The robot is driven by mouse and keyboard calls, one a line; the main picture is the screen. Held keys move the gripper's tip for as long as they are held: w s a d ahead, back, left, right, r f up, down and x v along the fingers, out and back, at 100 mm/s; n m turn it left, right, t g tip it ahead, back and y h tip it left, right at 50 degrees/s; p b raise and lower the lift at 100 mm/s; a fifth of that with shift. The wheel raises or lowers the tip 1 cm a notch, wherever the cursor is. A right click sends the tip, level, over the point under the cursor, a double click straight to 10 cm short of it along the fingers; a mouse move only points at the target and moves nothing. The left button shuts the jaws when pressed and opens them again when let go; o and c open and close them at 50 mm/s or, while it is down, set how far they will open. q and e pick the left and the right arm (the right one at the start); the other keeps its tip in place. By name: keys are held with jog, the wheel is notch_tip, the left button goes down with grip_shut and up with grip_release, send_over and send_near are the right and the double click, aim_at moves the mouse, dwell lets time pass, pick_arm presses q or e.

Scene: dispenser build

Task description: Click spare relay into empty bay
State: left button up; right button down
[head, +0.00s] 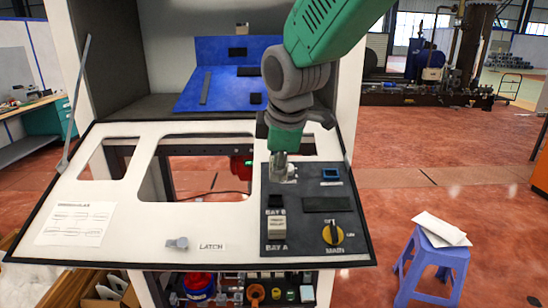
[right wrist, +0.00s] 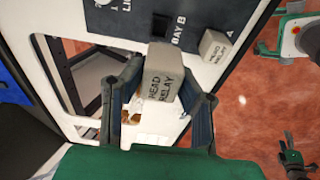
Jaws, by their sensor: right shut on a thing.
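My right gripper (head: 284,158) reaches down over the dark control panel in the head view. In the right wrist view its two fingers (right wrist: 160,105) are shut on a pale grey block, the spare relay (right wrist: 162,75), lettered "HEAD RELAY". Bay B (right wrist: 165,27) shows as a dark, empty socket beyond the held relay; it also shows in the head view (head: 275,205). A similar relay (right wrist: 214,45) sits in bay A, and in the head view (head: 277,224) it is just below bay B. The held relay appears apart from the socket. My left gripper is not in view.
The panel also carries a yellow MAIN knob (head: 333,233) and a blue-framed switch (head: 331,174). A grey latch (head: 177,243) is on the white board, which has large cut-outs. A blue stool (head: 434,262) with papers stands at right.

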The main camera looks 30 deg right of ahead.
jog(key=x, duration=0.2)
jog(key=b+x, duration=0.1)
jog(key=x, duration=0.1)
jog(key=shift+w+a+f, duration=0.1)
jog(key=shift+w+f, duration=0.15)
jog(key=shift+w, duration=0.2)
jog(key=shift+d+f+b, duration=0.35)
jog(key=shift+f+b, duration=0.3)
jog(key=shift+f, duration=0.05)
jog(key=shift+d+f, duration=0.15)
jog(key=shift+f, duration=0.15)
jog(key=shift+w+d+f, duration=0.25)
jog(key=shift+w+f, duration=0.1)
jog(key=shift+f, duration=0.25)
jog(key=shift+w+f+b, duration=0.25)
jog(key=shift+b, duration=0.05)
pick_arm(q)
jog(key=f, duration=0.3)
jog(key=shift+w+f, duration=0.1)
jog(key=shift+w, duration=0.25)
pick_arm(e)
jog(key=shift+a, duration=0.1)
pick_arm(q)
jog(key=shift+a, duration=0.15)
pick_arm(e)
jog(key=shift+s+a, duration=0.1)
jog(key=shift+s, duration=0.05)
